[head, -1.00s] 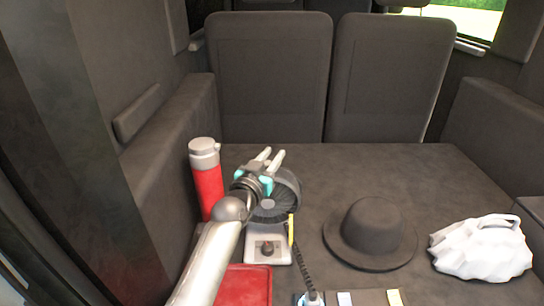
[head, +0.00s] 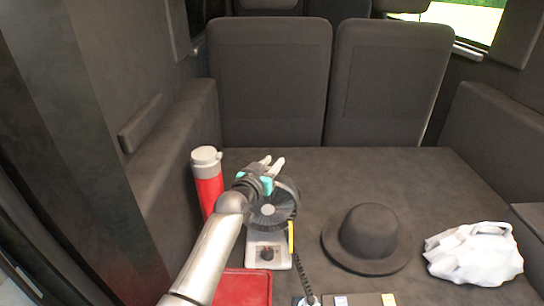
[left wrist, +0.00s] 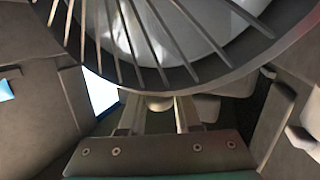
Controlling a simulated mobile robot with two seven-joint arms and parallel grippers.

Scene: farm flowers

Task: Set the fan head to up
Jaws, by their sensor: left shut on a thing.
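The fan stands at the left of the dark cargo floor, with a black round head (head: 272,211) on a pale grey base (head: 267,256) with a dark knob. Its face is turned largely towards the head camera. My left gripper (head: 272,163) is at the upper back of the fan head, its pale fingers pointing away. In the left wrist view the fan's grille (left wrist: 180,40) fills the top. My left gripper (left wrist: 160,112) shows there with its fingers close around a small pale part below the grille rim. The exact contact is partly hidden. My right gripper is not in view.
A red bottle with a grey cap (head: 207,180) stands close left of the fan. A red box (head: 243,288) lies in front. A dark hat (head: 368,235) and a white bag (head: 474,253) lie to the right. Seats (head: 270,85) close off the back.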

